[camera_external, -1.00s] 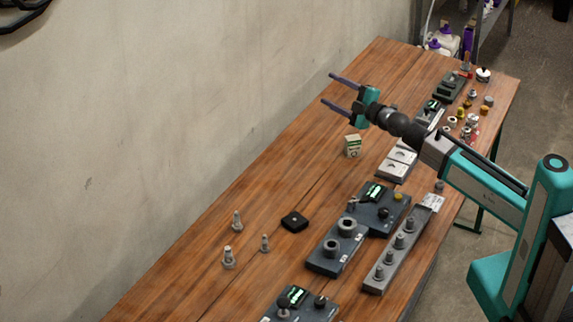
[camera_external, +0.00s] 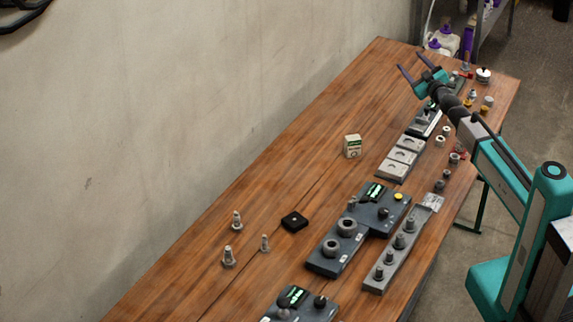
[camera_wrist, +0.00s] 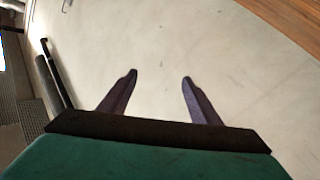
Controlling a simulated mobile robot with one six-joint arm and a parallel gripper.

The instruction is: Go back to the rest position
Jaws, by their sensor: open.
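My gripper (camera_external: 412,62) is open and empty in the external view. It is raised above the far part of the workbench (camera_external: 345,100), with its two dark fingers pointing up and to the left toward the wall. In the wrist view my gripper (camera_wrist: 160,78) shows two separate dark fingers with nothing between them. Behind them is the pale wall (camera_wrist: 150,45). No bench object touches the fingers.
A small box (camera_external: 352,146), a black square block (camera_external: 294,222), and several metal fittings stand on the bench. Dark fixtures (camera_external: 337,248) and a peg strip (camera_external: 396,250) line the front side. The bench's wall side is largely clear.

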